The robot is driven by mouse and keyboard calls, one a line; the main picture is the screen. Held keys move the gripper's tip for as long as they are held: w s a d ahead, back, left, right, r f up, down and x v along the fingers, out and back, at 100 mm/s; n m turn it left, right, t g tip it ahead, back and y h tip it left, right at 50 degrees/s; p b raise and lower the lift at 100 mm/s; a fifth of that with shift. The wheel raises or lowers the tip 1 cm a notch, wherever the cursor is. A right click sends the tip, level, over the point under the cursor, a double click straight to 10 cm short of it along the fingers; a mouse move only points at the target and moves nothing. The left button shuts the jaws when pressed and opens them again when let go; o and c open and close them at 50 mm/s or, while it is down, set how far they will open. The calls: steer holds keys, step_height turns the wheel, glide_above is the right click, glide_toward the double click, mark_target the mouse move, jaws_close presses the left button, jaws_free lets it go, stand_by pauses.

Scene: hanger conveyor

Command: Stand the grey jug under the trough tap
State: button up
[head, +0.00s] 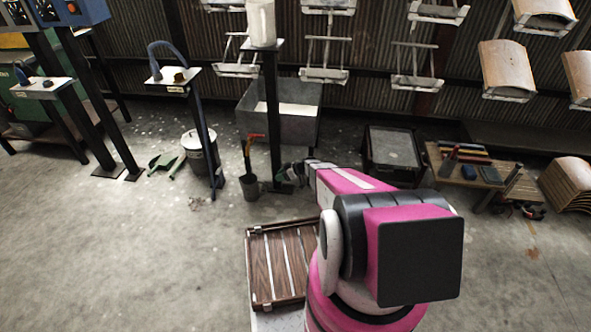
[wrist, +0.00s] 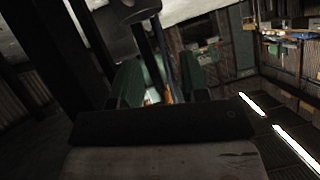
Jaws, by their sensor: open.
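A pale grey jug (head: 262,22) stands upright on a small plate on top of a dark post, at the top of the head view. A grey metal trough (head: 300,127) stands on the floor behind the post. I cannot clearly make out its tap; a small orange-red piece (head: 253,137) shows at its front left, above a dark pot (head: 250,189). My gripper (head: 287,176) is low beside the post, right of the pot and well below the jug. In the wrist view its green fingers (wrist: 156,87) are apart, with nothing seen held.
Posts with blue hoses and a bin (head: 200,152) stand left. A slatted wooden panel (head: 282,265) lies beside my body. A black crate (head: 394,150) and a low tool table (head: 475,170) are right. Hangers line the back wall. The floor at front left is clear.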

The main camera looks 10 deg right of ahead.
steer(key=s+d+r+m+g+h, duration=0.1)
steer(key=s+r+m+h, duration=0.5)
steer(key=s+r, duration=0.9)
steer(key=s+d+r+m+g+h, duration=0.1)
steer(key=s+d+r+m+h, duration=0.3)
steer(key=s+r, duration=1)
step_height(320, 180, up, 5)
steer(key=m+h, duration=0.1)
steer(key=m, duration=0.1)
steer(key=shift+s+d+f+m+g+h, duration=0.15)
steer(key=shift+s+d+m+g+h, duration=0.2)
steer(key=shift+s+m+g+h, duration=0.05)
